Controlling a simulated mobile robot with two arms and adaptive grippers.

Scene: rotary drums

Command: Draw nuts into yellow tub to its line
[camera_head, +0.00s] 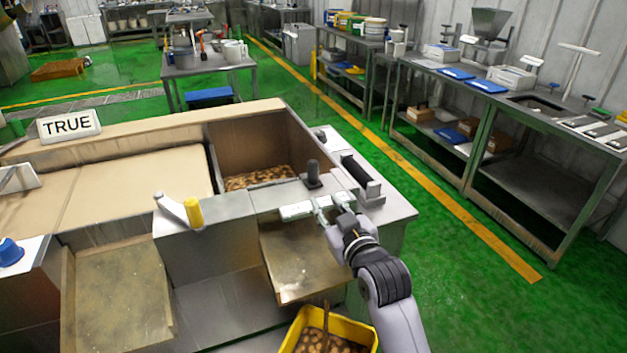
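The yellow tub (371,334) stands at the bottom of the view, below a worn metal chute (305,265), its lower part cut off by the frame. Brown nuts (322,343) lie in it, and a thin brown stream drops from the chute lip into it. Its fill line cannot be seen. More nuts (258,178) lie in the open bin behind the chute. My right gripper (333,208) is at the pale bar (296,211) above the chute; its fingers seem to touch the bar, but their grip is unclear. My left gripper is out of view.
A dark knob (313,173) stands close behind my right gripper. A yellow-tipped lever (193,212) and a second chute (120,300) are to the left. Green floor on the right is clear up to the benches (540,190).

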